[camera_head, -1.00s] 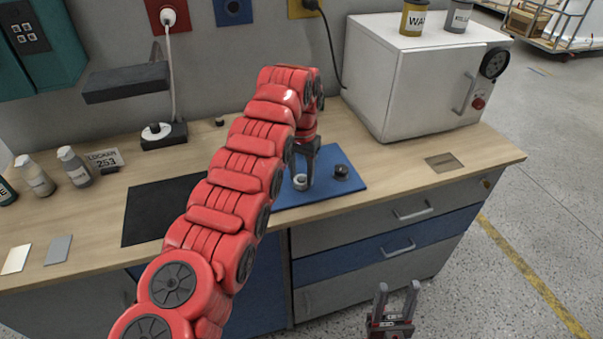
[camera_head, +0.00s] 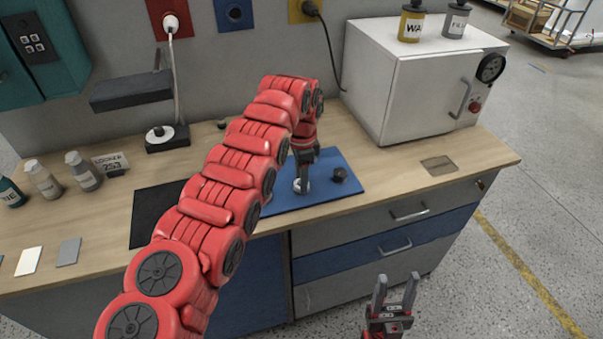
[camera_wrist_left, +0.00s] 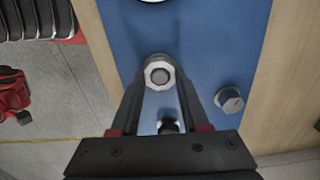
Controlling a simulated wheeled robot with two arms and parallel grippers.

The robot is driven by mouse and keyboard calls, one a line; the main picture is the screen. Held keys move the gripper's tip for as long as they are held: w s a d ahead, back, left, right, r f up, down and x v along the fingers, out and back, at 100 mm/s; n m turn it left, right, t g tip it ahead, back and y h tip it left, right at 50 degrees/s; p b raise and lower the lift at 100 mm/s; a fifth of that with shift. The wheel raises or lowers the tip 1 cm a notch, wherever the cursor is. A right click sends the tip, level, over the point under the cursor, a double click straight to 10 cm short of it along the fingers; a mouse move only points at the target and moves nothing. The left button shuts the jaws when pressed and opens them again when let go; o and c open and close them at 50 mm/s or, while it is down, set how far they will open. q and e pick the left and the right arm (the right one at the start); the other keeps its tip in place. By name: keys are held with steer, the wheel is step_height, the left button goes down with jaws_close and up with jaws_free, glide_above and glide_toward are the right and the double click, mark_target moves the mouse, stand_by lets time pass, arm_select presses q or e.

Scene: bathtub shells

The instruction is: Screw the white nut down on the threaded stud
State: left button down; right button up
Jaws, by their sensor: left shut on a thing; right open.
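The white nut (camera_wrist_left: 153,63) sits between my left fingertips (camera_wrist_left: 160,78), which close on its sides in the left wrist view. A grey round end, seemingly the threaded stud (camera_wrist_left: 160,76), shows in the nut's middle; how far down the nut sits I cannot tell. In the head view my left gripper (camera_head: 302,184) points down at the nut (camera_head: 303,188) over the blue mat (camera_head: 335,193). My right gripper (camera_head: 395,292) is open and empty in front of the drawers.
A dark knob-like part (camera_head: 339,174) stands on the mat to the right; it shows as a grey hexagonal piece in the left wrist view (camera_wrist_left: 229,98). A white oven-like box (camera_head: 400,85) stands at the back right. A black mat (camera_head: 146,205) lies to the left.

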arm_select(q)
steer(key=shift+c, duration=1.6)
jaws_free()
step_height(320, 180, up, 6)
steer(key=shift+d+r, duration=0.15)
steer(key=shift+r, duration=0.05)
step_height(320, 180, up, 11)
steer(key=p, duration=1.1)
